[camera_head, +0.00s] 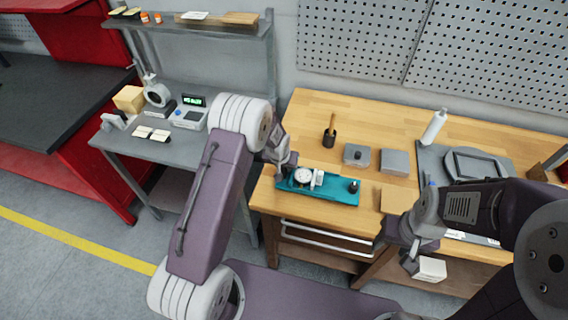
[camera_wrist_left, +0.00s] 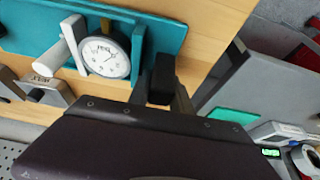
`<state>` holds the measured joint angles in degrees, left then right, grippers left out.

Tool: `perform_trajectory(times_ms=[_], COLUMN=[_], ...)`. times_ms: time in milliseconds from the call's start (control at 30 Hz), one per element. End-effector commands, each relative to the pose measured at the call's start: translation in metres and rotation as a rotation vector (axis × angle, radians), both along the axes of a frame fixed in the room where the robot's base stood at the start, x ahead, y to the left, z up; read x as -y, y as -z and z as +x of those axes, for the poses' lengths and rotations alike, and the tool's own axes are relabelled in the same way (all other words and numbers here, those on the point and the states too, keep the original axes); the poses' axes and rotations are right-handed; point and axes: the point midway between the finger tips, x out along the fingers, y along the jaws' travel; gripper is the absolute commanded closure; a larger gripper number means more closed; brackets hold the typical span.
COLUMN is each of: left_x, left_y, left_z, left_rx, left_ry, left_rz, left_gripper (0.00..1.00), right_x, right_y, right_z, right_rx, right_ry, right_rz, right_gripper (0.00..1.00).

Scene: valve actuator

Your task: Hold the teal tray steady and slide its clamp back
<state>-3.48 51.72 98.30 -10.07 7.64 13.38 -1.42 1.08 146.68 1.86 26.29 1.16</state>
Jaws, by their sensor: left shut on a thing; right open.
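The teal tray (camera_head: 335,188) lies along the front left part of the wooden bench. A round white dial gauge (camera_head: 302,174) sits in it near its left end, with a pale clamp (camera_head: 318,178) just right of the gauge. In the left wrist view the gauge (camera_wrist_left: 105,56), the clamp (camera_wrist_left: 73,42) and the tray (camera_wrist_left: 165,32) show close up. My left gripper (camera_head: 286,170) is at the tray's left end, shut on the tray; its fingers (camera_wrist_left: 163,84) partly hide the contact. My right gripper (camera_head: 408,264) is open, low in front of the bench, away from the tray.
A dark knob (camera_head: 353,187) stands at the tray's right end. Behind are a brush-like tool (camera_head: 329,137) and two grey blocks (camera_head: 394,162). A brown sheet (camera_head: 398,199) lies to the right. A white box (camera_head: 430,268) is beside my right gripper, below the bench top.

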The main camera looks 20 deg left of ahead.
Motion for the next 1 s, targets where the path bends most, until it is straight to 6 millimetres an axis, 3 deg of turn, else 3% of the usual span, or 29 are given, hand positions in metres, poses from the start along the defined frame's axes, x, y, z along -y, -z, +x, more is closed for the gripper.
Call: perform_trajectory(times_ms=[1000], left_x=[0.0], left_y=[0.013], left_z=[0.001], left_rx=[0.002], left_ry=[0.0], left_rz=[0.0], left_gripper=[1.0], right_x=[0.0], right_y=[0.0], right_z=[0.0], right_rx=[0.0], right_ry=[0.0], right_rz=[0.0], right_gripper=[0.48])
